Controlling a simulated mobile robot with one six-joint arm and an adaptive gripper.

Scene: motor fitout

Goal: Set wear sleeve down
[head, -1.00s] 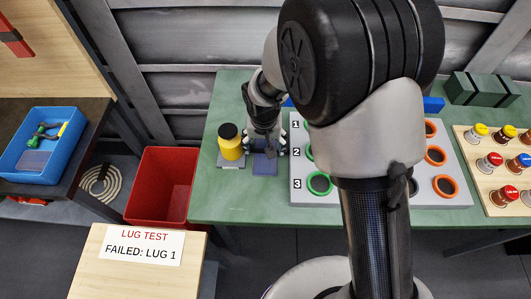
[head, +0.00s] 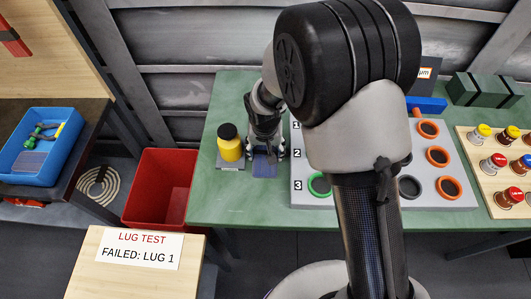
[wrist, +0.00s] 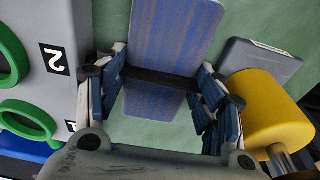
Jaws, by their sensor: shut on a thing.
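The striped pad (wrist: 175,30) shows beyond and below the bar. A yellow cylinder with a black top (head: 230,146) stands on a grey plate just left of my gripper.
A grey board (head: 460,196) with green and orange rings lies to the right, partly behind my arm. A red bin (head: 160,190) stands left of the table. A wooden rack (head: 478,160) of coloured-cap bottles is at far right. The table's front-left area is clear.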

